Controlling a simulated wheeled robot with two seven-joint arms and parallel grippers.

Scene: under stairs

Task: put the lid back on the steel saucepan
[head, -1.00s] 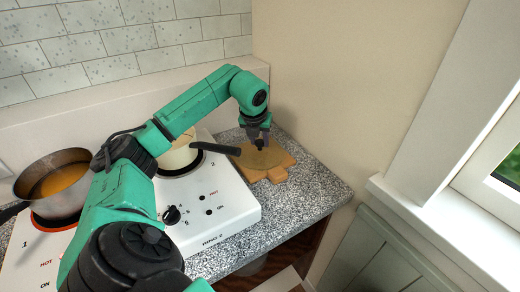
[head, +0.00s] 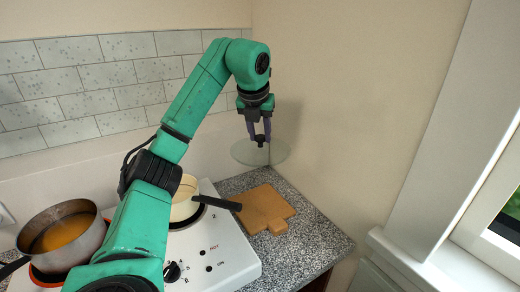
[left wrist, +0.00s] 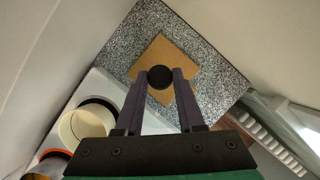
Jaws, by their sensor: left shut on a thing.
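The steel saucepan (head: 62,236) stands uncovered at the left on a glowing hotplate, with orange liquid inside. The round glass lid (head: 277,153) hangs level in the air above the wooden board at the back right. My left gripper (head: 258,137) is shut on the lid's black knob, which also shows between the fingers in the left wrist view (left wrist: 160,77). The clear glass is hard to make out in the left wrist view. My right gripper is not in view.
A cream pan (head: 183,208) with a black handle stands on the second hotplate of the white cooker (head: 228,252), between the lid and the saucepan. A wooden board (head: 262,208) lies bare on the speckled counter (head: 318,240). Walls stand close behind and to the right.

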